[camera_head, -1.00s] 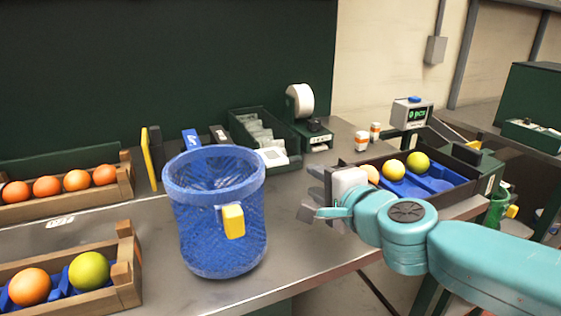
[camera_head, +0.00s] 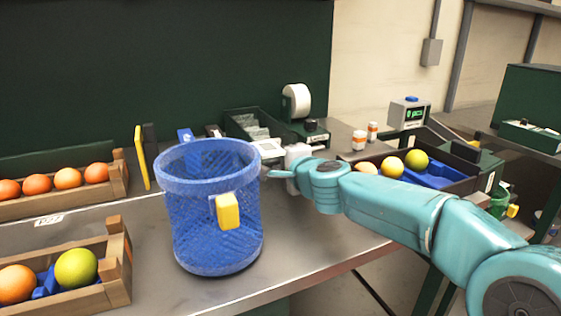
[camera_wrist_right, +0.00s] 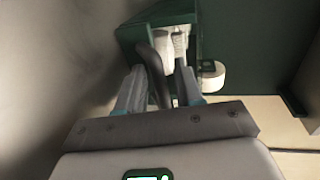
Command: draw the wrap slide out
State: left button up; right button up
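The wrap slide appears to be the dark green tray (camera_head: 236,118) with pale packets, at the back middle of the bench; its near end is partly hidden by a white part and my right arm. My right gripper (camera_head: 281,170) is at the near end of this tray, right of the blue basket. In the right wrist view the two fingers (camera_wrist_right: 160,88) stand apart, with a dark curved piece (camera_wrist_right: 154,70) between them, below the green tray (camera_wrist_right: 133,32). I cannot tell if they touch it. My left gripper is out of view.
A blue mesh basket (camera_head: 212,245) with a yellow tag stands close left of my right gripper. A white roll on a green stand (camera_head: 316,135) is right of the tray.

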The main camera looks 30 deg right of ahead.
grip_shut()
jog(key=shift+s, duration=0.15)
